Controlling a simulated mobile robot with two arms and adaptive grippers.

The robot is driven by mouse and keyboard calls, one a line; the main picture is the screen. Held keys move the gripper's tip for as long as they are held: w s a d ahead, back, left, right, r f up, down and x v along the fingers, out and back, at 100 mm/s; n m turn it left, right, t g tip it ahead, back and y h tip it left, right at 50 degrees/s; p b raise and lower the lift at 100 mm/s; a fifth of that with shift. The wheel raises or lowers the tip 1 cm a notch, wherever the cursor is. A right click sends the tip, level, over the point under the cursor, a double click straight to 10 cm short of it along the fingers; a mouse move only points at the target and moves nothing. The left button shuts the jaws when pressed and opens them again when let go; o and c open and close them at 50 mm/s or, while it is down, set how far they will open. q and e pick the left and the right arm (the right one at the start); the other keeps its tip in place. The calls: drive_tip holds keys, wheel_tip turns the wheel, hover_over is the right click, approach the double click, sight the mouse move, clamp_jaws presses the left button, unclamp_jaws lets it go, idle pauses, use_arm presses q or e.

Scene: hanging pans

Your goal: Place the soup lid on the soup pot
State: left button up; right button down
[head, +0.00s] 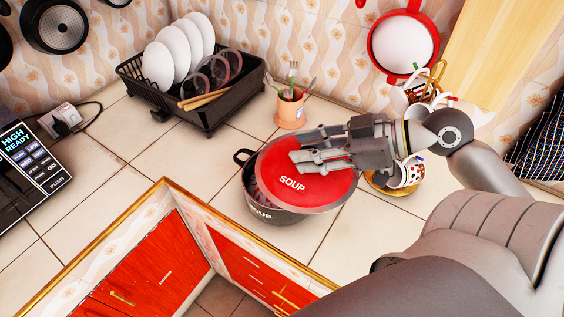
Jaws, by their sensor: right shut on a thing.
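The soup lid (308,196) is a round red disc with the white word SOUP. It covers most of the top of the dark soup pot (262,209) on the tiled counter and sits off to the right, tilted, so part of the opening shows at the pot's left. I cannot tell whether the lid touches the rim. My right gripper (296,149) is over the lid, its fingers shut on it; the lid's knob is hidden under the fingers. My left gripper is not in view.
A black dish rack (190,119) with plates stands behind at the left. An orange utensil cup (290,111) stands behind the pot. Patterned cups (403,178) sit right of the lid, close to my right arm. The counter left of the pot is clear; its front edge drops to red cabinets (140,262).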

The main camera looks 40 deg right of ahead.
sight(295, 147)
drive_tip(key=shift+w+f+b, duration=0.35)
drive_tip(key=shift+f+b, duration=0.1)
drive_tip(key=shift+b, duration=0.1)
drive_tip(key=w, duration=0.1)
drive_tip(key=w+p, duration=0.1)
drive_tip(key=w, duration=0.1)
drive_tip(key=w+f, duration=0.1)
drive_tip(key=shift+w+d, duration=0.25)
drive_tip(key=shift+w, duration=0.05)
drive_tip(key=w+f, duration=0.2)
drive_tip(key=w+f+p, duration=0.1)
drive_tip(key=w+f, duration=0.1)
drive_tip(key=f, duration=0.1)
drive_tip(key=shift+d, duration=0.2)
drive_tip(key=shift+w+f, duration=0.5)
drive_tip(key=shift+f, duration=0.15)
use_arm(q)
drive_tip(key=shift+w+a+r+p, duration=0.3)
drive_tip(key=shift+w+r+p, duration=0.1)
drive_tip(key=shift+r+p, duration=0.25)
use_arm(e)
wheel_tip(295, 147, down, 3)
drive_tip(key=shift+f, duration=0.1)
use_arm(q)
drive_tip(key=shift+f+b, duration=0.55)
use_arm(e)
drive_tip(key=shift+f, duration=0.45)
